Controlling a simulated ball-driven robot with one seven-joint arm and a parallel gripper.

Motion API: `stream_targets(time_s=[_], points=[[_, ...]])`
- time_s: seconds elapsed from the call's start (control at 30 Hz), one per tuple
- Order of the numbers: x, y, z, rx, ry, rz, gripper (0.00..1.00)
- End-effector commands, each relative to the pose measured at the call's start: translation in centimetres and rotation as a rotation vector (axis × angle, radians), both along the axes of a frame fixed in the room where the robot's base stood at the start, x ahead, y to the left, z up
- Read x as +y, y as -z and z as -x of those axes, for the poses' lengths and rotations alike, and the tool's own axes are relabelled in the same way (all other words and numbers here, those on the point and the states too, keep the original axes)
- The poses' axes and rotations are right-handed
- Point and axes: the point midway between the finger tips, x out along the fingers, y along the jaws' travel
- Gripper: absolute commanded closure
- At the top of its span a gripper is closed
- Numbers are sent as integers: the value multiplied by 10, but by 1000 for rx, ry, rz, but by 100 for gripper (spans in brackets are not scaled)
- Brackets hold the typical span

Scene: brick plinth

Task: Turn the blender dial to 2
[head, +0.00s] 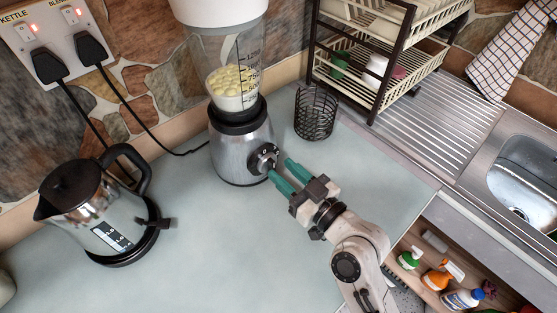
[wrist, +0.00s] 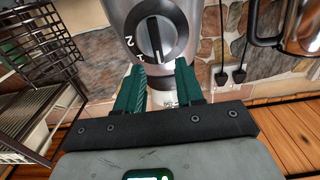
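The blender (head: 240,145) stands on the worktop, its jug holding pale yellow pieces. Its black dial (head: 263,158) is on the front of the silver base. In the wrist view the dial (wrist: 155,38) shows a raised grip bar running roughly up and down the picture, with the marks 1 and 2 at its lower left. My gripper (head: 279,167) is just in front of the dial. Its two green fingers are apart with nothing between them, and in the wrist view the fingertips (wrist: 160,66) lie just below the dial.
A kettle (head: 90,205) stands at the left on the worktop. A black wire holder (head: 316,112) is close behind the blender's right side. A dish rack (head: 375,60) and a sink (head: 525,180) are to the right. Cables run from the wall sockets (head: 60,45). The worktop's front middle is clear.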

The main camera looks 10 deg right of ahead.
Motion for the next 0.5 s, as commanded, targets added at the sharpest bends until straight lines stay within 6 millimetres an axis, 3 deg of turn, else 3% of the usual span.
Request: stream_targets(time_s=[0.2,0.5], points=[[13,-1,-19,0,0,0,63],[15,1,-22,1,0,1,63]])
